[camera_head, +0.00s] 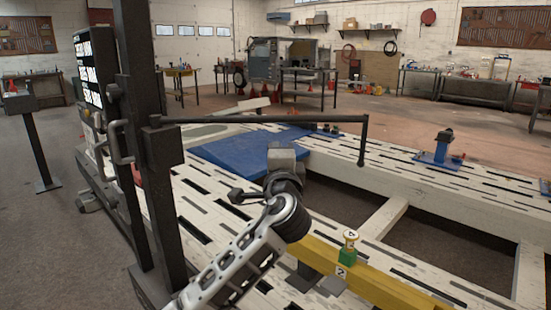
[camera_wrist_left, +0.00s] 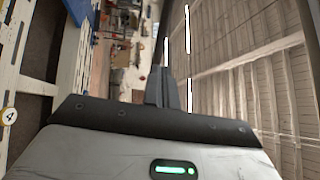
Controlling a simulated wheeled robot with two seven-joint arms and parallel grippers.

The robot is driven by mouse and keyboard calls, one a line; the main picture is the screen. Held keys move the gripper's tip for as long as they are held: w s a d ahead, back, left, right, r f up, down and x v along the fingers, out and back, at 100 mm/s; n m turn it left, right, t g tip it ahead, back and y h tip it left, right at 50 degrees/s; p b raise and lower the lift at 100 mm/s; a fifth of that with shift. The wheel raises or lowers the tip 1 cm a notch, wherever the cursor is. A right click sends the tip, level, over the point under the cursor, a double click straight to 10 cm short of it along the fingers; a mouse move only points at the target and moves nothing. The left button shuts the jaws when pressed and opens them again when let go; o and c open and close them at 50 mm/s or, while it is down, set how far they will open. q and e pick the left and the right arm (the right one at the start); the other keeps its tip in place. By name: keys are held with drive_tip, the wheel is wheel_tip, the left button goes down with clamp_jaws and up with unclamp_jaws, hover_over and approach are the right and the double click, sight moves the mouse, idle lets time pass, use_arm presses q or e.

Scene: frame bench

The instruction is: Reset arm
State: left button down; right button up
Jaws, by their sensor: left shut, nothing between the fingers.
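My left arm rises from the bottom of the head view, and its grey left gripper (camera_head: 282,158) is raised over the frame bench, in front of the blue plate. In the left wrist view the two dark fingers of the left gripper (camera_wrist_left: 161,88) are together with nothing between them. A green light shows on the hand. In the head view the fingers are hard to make out. A dark horizontal bar (camera_head: 265,119) passes behind the hand; its contact with the hand cannot be told. My right gripper is not in view.
The white slotted bench (camera_head: 400,165) surrounds dark openings. A blue plate (camera_head: 235,150) lies on it. A yellow beam (camera_head: 385,283) carries a green block (camera_head: 347,257) with a numbered top. A dark upright post (camera_head: 140,130) stands left. A blue clamp (camera_head: 438,155) stands right.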

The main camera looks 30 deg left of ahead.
use_arm(q)
drive_tip(key=shift+v, duration=0.85)
drive_tip(key=s+d+f+n+g+h+p, duration=0.15)
drive_tip(key=s+d+f+h, duration=0.25)
drive_tip(key=f, duration=0.6)
drive_tip(key=s+d+f+g+h+p, duration=0.1)
drive_tip(key=s+d+f+g+h, duration=0.2)
drive_tip(key=f, duration=0.7)
drive_tip(key=s+d+f+n+h+p, duration=0.1)
drive_tip(key=s+d+f+n+h, duration=0.1)
drive_tip(key=s, duration=0.5)
drive_tip(key=s+d+f+n+g+h, duration=0.1)
drive_tip(key=s+d+f+n+h, duration=0.1)
drive_tip(key=s, duration=0.5)
drive_tip(key=s+d+f+n+g+h+p, duration=0.1)
drive_tip(key=s+d+f+n+h, duration=0.1)
drive_tip(key=s+f, duration=0.4)
drive_tip(key=shift+s+d+n+h+p, duration=0.3)
drive_tip(key=shift+s+n+h, duration=0.2)
drive_tip(key=shift+s+n, duration=0.5)
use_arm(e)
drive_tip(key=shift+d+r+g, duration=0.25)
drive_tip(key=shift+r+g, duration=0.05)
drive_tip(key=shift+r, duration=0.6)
